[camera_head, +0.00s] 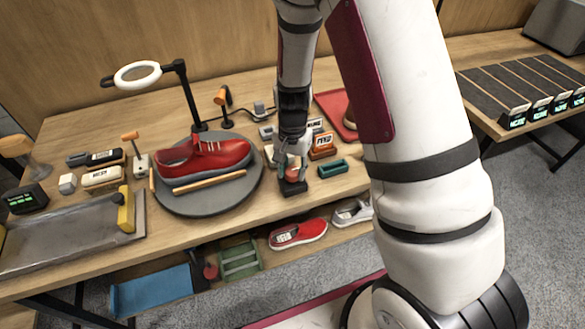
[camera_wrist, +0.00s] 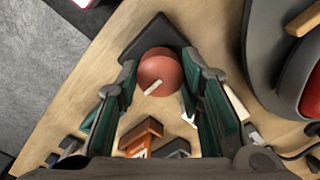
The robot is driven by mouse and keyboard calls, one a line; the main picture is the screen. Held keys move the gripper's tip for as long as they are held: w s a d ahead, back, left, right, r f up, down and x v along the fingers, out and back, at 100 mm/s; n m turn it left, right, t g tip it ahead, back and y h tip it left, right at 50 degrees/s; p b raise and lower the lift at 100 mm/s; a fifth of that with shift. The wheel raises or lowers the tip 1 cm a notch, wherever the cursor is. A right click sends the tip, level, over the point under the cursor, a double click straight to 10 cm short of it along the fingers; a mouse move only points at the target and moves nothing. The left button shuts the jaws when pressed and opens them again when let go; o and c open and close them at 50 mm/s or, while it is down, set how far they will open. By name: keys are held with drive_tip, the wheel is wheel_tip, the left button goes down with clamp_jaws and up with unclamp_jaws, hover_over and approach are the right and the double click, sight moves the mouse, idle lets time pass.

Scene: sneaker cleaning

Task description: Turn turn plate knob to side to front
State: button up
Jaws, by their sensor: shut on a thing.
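The turn plate (camera_head: 208,203) is a round grey disc on the table, and a red sneaker (camera_head: 205,155) lies across it on its side of the plate. The plate's edge also shows at the right of the wrist view (camera_wrist: 262,85). The turn plate knob (camera_wrist: 160,68) is a round reddish knob with a pale line mark, on a dark base (camera_wrist: 155,35) to the right of the plate. My gripper (camera_head: 291,162) points down over the knob, with its green-padded fingers on both sides of it. It is shut on the knob and hides part of it in the head view.
Orange and white blocks (camera_head: 322,147) stand close behind. A ring lamp (camera_head: 138,75) stands behind the plate, and a metal tray (camera_head: 70,240) lies at the left.

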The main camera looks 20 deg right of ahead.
drive_tip(key=o, duration=1.2)
drive_tip(key=shift+r, duration=0.1)
wheel_tip(320, 180, up, 12)
drive_tip(key=shift+f, duration=0.1)
wheel_tip(320, 180, up, 14)
drive_tip(key=n+t, duration=0.2)
drive_tip(key=n, duration=0.2)
hover_over(292, 170)
drive_tip(key=s, duration=0.8)
drive_tip(key=s+r+n+t, duration=0.1)
drive_tip(key=s+r, duration=0.1)
drive_tip(key=s, duration=0.2)
drive_tip(key=s+r+n+t, duration=0.1)
drive_tip(key=s+r+n, duration=0.1)
drive_tip(key=s, duration=0.3)
drive_tip(key=s+r+n+t, duration=0.1)
drive_tip(key=s+r+n, duration=0.1)
drive_tip(key=s+r, duration=0.1)
drive_tip(key=shift+s+d, duration=0.1)
drive_tip(key=shift+s, duration=0.55)
